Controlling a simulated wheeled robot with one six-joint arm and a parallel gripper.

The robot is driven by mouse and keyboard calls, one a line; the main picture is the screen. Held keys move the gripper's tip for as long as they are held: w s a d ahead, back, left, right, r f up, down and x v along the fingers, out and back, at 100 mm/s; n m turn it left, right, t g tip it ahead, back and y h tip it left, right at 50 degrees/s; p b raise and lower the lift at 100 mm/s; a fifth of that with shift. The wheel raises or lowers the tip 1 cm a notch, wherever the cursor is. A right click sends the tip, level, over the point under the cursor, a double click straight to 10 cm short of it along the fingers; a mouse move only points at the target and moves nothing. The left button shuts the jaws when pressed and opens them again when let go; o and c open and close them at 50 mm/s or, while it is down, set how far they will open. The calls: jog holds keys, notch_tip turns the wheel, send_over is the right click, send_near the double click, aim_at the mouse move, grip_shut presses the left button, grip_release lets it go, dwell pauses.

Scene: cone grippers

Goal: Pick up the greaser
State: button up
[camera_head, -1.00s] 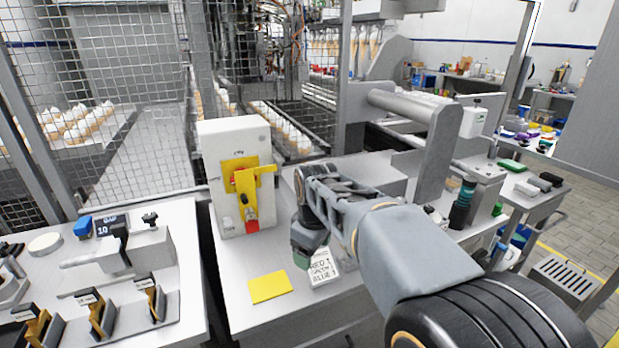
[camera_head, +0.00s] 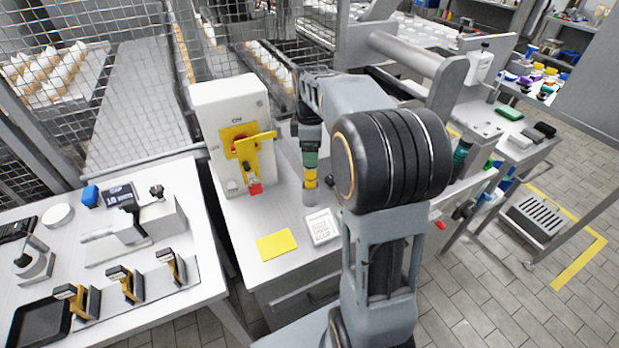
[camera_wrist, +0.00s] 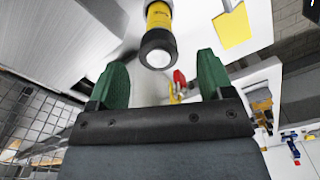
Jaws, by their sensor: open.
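A yellow cylinder with a black band and a pale round end, which I take to be the greaser (camera_wrist: 158,18), shows at the top of the wrist view. In the head view, the yellow-and-grey cylinder (camera_head: 310,180) stands on the white bench, right of the white switch box. My gripper (camera_wrist: 158,75) has green fingers spread wide with nothing between them. The cylinder's near end lies just beyond the fingertips, between their lines. In the head view my gripper (camera_head: 310,163) is directly above the cylinder; my arm covers part of the bench to the right.
The white switch box (camera_head: 238,135) with yellow plate and red-tipped handle stands close on the left. A yellow sheet (camera_head: 277,244) and a lettered white card (camera_head: 322,227) lie in front. Bottles (camera_head: 462,155) stand at the right.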

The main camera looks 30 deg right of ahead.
aim_at(310, 172)
jog(key=shift+f, duration=3.2)
jog(key=shift+r, duration=0.1)
jog(key=c, duration=1.1)
